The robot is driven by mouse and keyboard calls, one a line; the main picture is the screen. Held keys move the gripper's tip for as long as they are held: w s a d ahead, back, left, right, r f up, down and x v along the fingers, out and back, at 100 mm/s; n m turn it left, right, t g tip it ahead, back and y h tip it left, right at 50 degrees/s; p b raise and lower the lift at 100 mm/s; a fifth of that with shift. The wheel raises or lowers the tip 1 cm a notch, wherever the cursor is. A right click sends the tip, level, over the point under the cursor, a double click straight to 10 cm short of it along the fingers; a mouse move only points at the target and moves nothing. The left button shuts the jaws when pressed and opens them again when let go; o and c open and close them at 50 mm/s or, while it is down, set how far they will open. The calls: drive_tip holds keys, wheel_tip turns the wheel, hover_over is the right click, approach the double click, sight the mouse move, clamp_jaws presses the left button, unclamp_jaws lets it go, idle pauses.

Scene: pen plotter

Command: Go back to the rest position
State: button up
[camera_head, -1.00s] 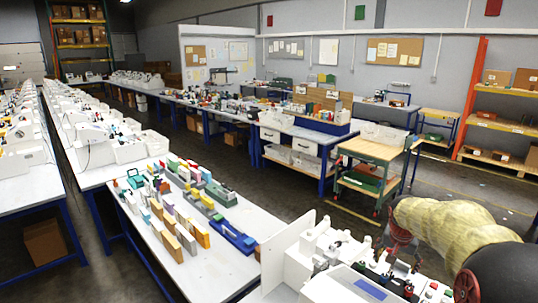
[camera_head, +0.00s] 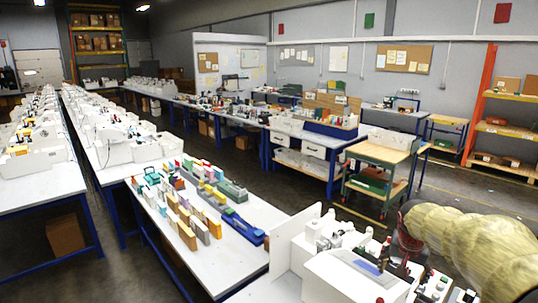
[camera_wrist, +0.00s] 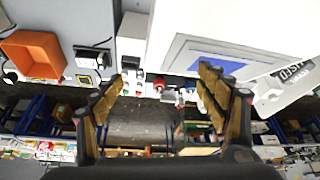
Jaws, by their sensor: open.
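My gripper (camera_wrist: 162,85) shows in the wrist view with its two fingers wide apart and nothing between them. Past the fingertips lies a white machine (camera_wrist: 170,35) with a blue panel, probably the pen plotter; I cannot be sure. A white machine with a blue panel also stands at the bottom right of the head view (camera_head: 345,282).
A white table (camera_head: 255,212) with rows of colored boxes stands left of the machine. An orange bin (camera_wrist: 33,53) lies at the left of the wrist view. A wooden-topped cart (camera_head: 378,153) stands behind. Dark floor is free between the benches.

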drive_tip(key=s+a+b, duration=0.1)
drive_tip(key=s+a, duration=0.1)
drive_tip(key=s+a+r+n, duration=0.1)
drive_tip(key=s+a, duration=0.1)
drive_tip(key=s, duration=0.1)
drive_tip(key=s+a+r+n+b, duration=0.1)
drive_tip(key=s+a, duration=0.1)
drive_tip(key=a, duration=0.1)
drive_tip(key=shift+s+a+r+t+y+b, duration=0.1)
drive_tip(key=shift+s+t+y+b, duration=0.15)
drive_tip(key=shift+t+y+b, duration=0.05)
drive_tip(key=s+a+f+n+b, duration=0.1)
drive_tip(key=s+a+f+b, duration=0.1)
drive_tip(key=s+a, duration=0.2)
drive_tip(key=s+a+f+n+y+b, duration=0.1)
drive_tip(key=s+a, duration=0.3)
drive_tip(key=s, duration=0.7)
drive_tip(key=s+a+f+n+t+y+b, duration=0.1)
drive_tip(key=s+a+f+n+b, duration=0.1)
drive_tip(key=s, duration=0.6)
drive_tip(key=a+f+n, duration=0.1)
drive_tip(key=a, duration=0.1)
drive_tip(key=shift+a+b, duration=0.3)
drive_tip(key=shift+b, duration=0.1)
